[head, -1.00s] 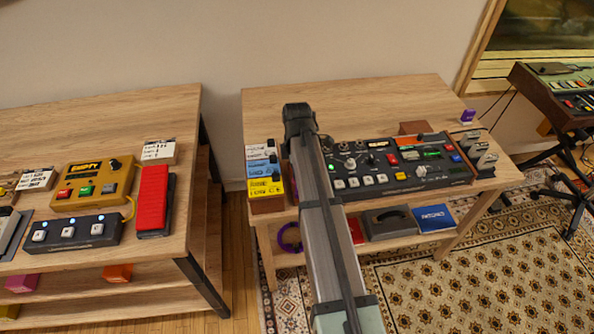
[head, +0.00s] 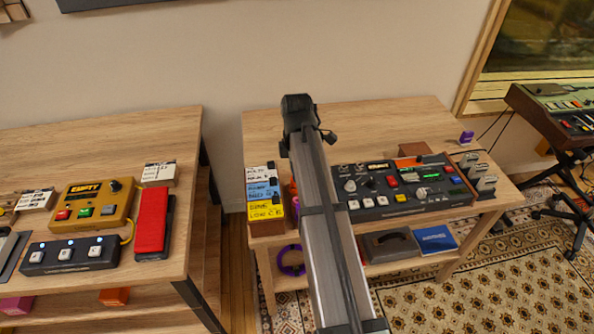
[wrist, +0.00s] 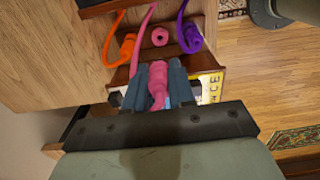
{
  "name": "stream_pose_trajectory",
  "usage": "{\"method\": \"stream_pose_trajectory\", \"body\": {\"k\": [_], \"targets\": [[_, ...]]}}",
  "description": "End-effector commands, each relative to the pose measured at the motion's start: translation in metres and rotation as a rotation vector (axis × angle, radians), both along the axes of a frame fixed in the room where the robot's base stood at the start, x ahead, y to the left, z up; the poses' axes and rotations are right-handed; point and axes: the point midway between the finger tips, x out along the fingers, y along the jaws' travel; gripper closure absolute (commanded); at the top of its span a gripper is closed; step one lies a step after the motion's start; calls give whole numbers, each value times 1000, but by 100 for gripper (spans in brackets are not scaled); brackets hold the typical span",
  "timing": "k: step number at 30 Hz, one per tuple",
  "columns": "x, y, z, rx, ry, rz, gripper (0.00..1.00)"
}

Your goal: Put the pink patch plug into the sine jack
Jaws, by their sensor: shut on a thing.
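In the wrist view my gripper (wrist: 158,74) is shut on the pink patch plug (wrist: 158,88), with a finger on each side of it. A pink cord (wrist: 143,40) runs up from there. Beyond the fingers are an orange plug (wrist: 126,46), a round pink piece (wrist: 160,36) and a purple plug (wrist: 190,36) in a brown holder. In the head view my arm hides the gripper's fingers and the plug. I cannot pick out the sine jack for certain in either view.
A box with white, blue and yellow handwritten cards (head: 265,200) stands at the right table's left end. A dark control panel (head: 405,188) lies right of my arm. A purple coil (head: 291,260) is below the tabletop. The table's back strip (head: 380,125) is bare.

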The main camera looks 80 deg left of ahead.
Motion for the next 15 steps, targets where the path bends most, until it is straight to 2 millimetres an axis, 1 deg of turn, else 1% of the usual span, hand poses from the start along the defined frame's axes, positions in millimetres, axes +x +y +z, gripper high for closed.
{"method": "stream_pose_trajectory", "body": {"k": [4,7,10,12,15], "targets": [[5,0,0,0,0,-6,100],[21,0,0,1,0,-26,100],[49,5,1,1,0,-59,100],[71,18,3,1,0,-84,100],[97,41,7,2,0,-110,100]]}}
